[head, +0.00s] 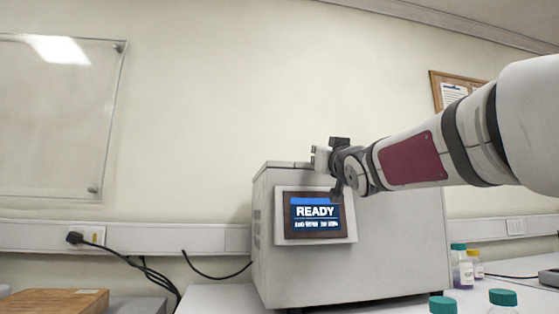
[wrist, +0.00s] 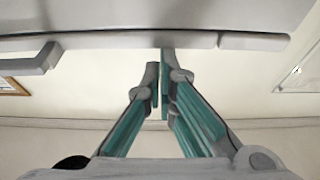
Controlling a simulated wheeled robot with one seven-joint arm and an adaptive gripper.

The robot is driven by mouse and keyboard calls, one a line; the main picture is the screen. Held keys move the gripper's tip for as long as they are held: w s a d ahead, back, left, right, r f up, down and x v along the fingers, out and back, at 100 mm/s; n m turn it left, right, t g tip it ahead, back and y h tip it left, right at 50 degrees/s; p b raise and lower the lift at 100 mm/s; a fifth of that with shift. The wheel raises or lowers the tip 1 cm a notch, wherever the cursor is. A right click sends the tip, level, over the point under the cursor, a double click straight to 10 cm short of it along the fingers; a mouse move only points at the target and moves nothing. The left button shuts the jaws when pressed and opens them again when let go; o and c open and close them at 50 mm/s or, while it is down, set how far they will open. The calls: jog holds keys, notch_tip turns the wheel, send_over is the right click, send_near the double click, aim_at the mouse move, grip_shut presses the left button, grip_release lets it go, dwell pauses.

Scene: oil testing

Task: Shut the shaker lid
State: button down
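The shaker (head: 390,250) is a large light grey box on the bench in the head view, its screen (head: 318,211) reading READY. No raised lid stands above its top edge in this view. In the wrist view, a pale panel with a grey edge strip (wrist: 110,42) spans the top of the picture; I cannot tell surely whether it is the lid. A grey bracket (wrist: 30,64) hangs from it at the left. My gripper (wrist: 161,62) has its two fingertips almost together at this strip, with nothing visible between them. In the head view my gripper (head: 320,158) is at the shaker's top edge, its fingers mostly hidden.
Bottles with coloured caps (head: 461,268) stand on the bench at the right, others nearer the front. A wooden board (head: 55,303) lies at the lower left. Black cables (head: 140,265) hang from the wall trunking. The wall above the shaker is clear.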

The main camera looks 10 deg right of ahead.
jog(key=shift+w+f, duration=0.35)
jog(key=shift+f, duration=0.45)
notch_tip(320, 180, up, 5)
jog(key=p, duration=0.3)
jog(key=s+f, duration=0.5)
jog(key=s, duration=0.3)
jog(key=shift+s+f+b, duration=0.25)
jog(key=shift+f+b, duration=0.1)
jog(key=shift+b, duration=0.1)
